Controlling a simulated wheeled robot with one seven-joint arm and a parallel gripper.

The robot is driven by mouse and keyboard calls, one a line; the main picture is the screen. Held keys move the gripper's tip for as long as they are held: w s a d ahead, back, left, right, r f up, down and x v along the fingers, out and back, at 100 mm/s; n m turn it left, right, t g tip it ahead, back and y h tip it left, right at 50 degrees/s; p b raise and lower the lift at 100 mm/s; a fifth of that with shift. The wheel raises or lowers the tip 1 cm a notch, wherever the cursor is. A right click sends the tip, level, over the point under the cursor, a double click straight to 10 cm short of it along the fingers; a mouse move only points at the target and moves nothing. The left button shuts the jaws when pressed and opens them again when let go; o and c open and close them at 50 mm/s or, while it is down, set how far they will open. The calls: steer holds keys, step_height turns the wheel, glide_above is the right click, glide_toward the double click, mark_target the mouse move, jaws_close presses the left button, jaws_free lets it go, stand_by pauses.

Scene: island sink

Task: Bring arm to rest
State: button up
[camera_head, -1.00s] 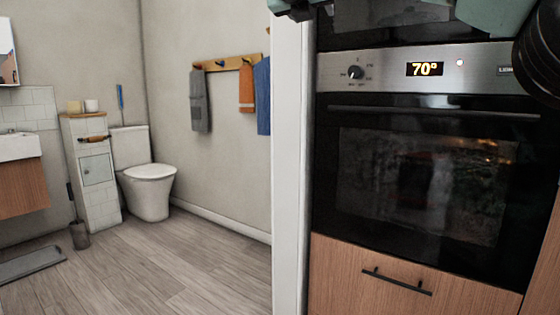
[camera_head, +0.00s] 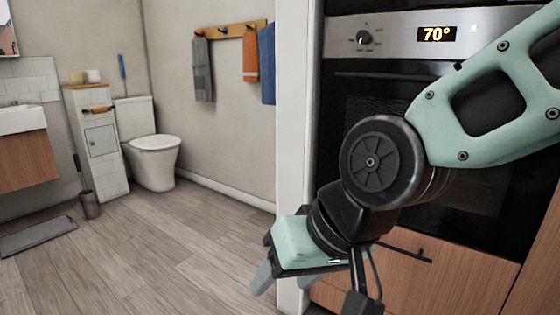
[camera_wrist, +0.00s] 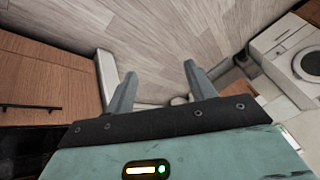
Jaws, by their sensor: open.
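My gripper (camera_head: 262,283) hangs low in front of the oven and the white door frame in the head view, at the end of my green and black arm. In the wrist view its two grey fingers (camera_wrist: 158,88) stand wide apart with bare wooden floor between and beyond them. Nothing is held.
The oven (camera_head: 350,100) and a wooden drawer front (camera_head: 440,272) are close behind my arm. A white door post (camera_head: 290,120) stands left of them. The floor (camera_head: 150,250) towards the toilet (camera_head: 155,160) is open. A washing machine (camera_wrist: 300,62) shows in the wrist view.

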steer(key=s+d+f+n+g+h, duration=0.2)
steer(key=s+d+f, duration=0.1)
steer(key=s+d, duration=0.25)
steer(key=s+d+f+n+g+h, duration=0.1)
steer(key=s+d+f+h, duration=0.1)
steer(key=s+d+f, duration=0.35)
step_height(320, 180, up, 32)
steer(key=w+d+p, duration=0.1)
steer(key=d+p, duration=0.1)
steer(key=p, duration=2.8)
steer(key=shift+w+f, duration=0.15)
steer(key=shift+w, duration=0.1)
